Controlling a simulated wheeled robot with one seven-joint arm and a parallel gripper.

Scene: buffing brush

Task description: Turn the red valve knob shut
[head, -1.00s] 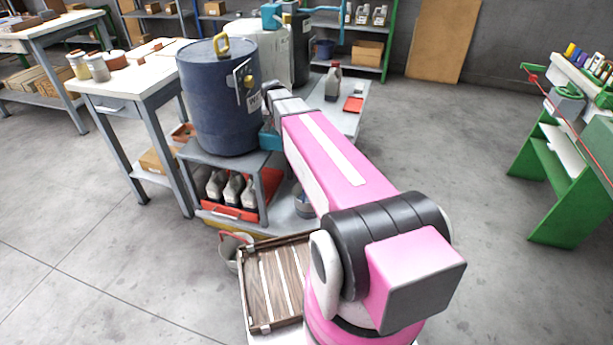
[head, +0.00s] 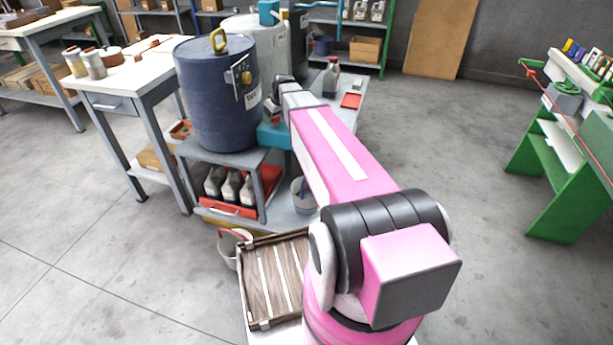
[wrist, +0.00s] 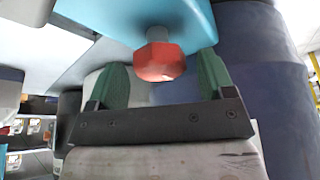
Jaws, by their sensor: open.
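The red valve knob (wrist: 159,63) is faceted and hangs on a short stem under a light blue body (wrist: 195,22) in the wrist view. My gripper (wrist: 161,60) is open, with one green finger to the left of the knob and one to the right. Gaps show between the knob and both fingers; how deep it sits between them I cannot tell. In the head view the knob and my fingers are hidden behind the arm and the barrel. A teal block (head: 273,134) shows beside my forearm there.
A dark blue barrel (head: 212,105) stands on a grey stand left of my arm. Jugs (head: 230,186) sit on the shelf below. A wooden crate (head: 271,284) and a bucket (head: 229,245) are near my base. Open floor (head: 455,150) lies to the right.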

